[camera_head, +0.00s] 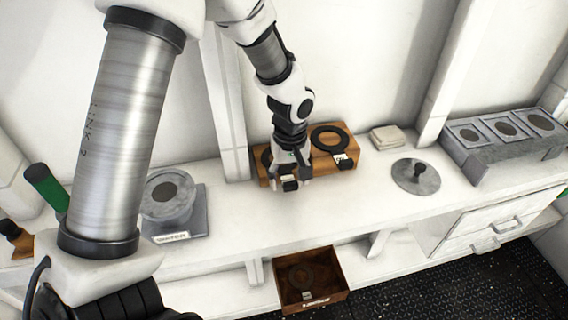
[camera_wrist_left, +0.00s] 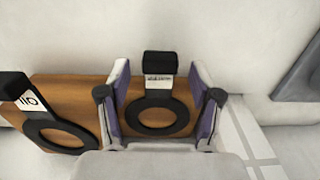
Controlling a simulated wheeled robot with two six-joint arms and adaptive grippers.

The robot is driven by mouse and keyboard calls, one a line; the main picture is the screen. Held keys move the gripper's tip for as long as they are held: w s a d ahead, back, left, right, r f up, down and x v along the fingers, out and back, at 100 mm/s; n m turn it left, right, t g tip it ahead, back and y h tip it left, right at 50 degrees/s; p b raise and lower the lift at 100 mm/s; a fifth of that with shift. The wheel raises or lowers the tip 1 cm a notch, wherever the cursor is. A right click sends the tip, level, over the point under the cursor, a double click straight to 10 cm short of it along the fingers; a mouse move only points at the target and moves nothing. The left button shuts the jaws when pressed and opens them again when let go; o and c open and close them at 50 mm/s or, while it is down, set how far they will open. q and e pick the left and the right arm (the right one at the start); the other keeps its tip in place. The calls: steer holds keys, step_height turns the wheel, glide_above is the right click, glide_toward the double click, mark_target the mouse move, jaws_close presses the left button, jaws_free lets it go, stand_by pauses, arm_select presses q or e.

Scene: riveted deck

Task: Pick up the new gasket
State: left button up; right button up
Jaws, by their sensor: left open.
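A wooden block (camera_head: 350,160) on the white bench carries two black ring gaskets with tagged tabs. The right ring (camera_head: 328,140) shows clearly in the head view; the left one is mostly hidden by my left gripper (camera_head: 290,179). In the left wrist view, my left gripper (camera_wrist_left: 159,103) is open, with one finger on each side of a ring (camera_wrist_left: 155,129) whose tag is too small to read surely. The other ring (camera_wrist_left: 62,136), with a tag that seems to read "OIL", lies to the left. I cannot tell which is the new gasket. My right gripper is out of view.
An open brown box (camera_head: 333,289) below the bench front holds another dark ring. A grey round fitting (camera_head: 168,195) stands left, a round metal lid (camera_head: 416,177) right, with a folded cloth (camera_head: 387,137) behind. A grey multi-opening unit (camera_head: 505,145) stands far right.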

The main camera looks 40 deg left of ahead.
arm_select(q)
steer(key=shift+w+a+f, duration=0.1)
steer(key=shift+w+f, duration=0.05)
steer(key=shift+w, duration=0.05)
steer(key=shift+s, duration=0.1)
steer(key=shift+s+d+r, duration=0.4)
steer(key=shift+d, duration=0.05)
steer(key=c, duration=1)
steer(key=shift+c, duration=0.7)
steer(key=shift+w+a+f, duration=0.15)
steer(key=shift+c, duration=0.4)
jaws_close()
